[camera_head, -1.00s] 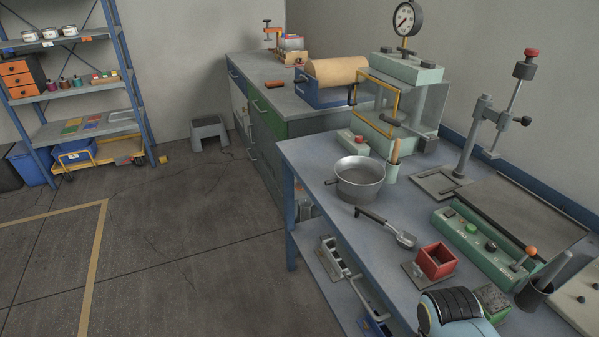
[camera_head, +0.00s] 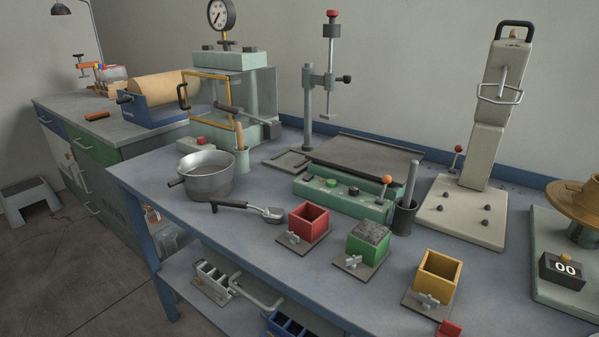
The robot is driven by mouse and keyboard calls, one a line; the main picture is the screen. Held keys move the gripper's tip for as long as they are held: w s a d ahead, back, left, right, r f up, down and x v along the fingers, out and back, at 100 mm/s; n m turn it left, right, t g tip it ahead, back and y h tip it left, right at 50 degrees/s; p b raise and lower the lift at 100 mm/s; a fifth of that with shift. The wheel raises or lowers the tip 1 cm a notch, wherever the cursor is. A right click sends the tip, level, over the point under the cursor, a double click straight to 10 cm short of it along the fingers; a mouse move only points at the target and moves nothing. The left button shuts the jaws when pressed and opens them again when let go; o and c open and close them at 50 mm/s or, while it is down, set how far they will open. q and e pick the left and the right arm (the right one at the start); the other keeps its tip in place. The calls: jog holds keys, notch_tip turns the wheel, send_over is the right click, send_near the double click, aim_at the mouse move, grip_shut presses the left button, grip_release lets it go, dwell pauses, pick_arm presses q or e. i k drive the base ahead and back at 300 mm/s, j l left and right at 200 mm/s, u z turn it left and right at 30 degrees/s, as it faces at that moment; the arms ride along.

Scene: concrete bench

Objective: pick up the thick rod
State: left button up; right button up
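A thick grey rod (camera_head: 412,178) stands nearly upright in a small dark cup (camera_head: 404,218) on the blue-grey bench, right of the green control box. Its lower end is hidden inside the cup. A slimmer tan-handled tool (camera_head: 239,136) stands in a pale green cup (camera_head: 242,159) further left, beside the metal pot. Neither of my grippers is in view.
Around the cup are a green vibrating table (camera_head: 343,198), a tall grey stand (camera_head: 492,130) and red (camera_head: 309,222), green (camera_head: 368,242) and yellow (camera_head: 437,277) moulds. A metal pot (camera_head: 206,181) and scoop (camera_head: 262,212) lie left. Bare bench shows in front.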

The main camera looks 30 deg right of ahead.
aim_at(414, 165)
jog(key=z, duration=1.6)
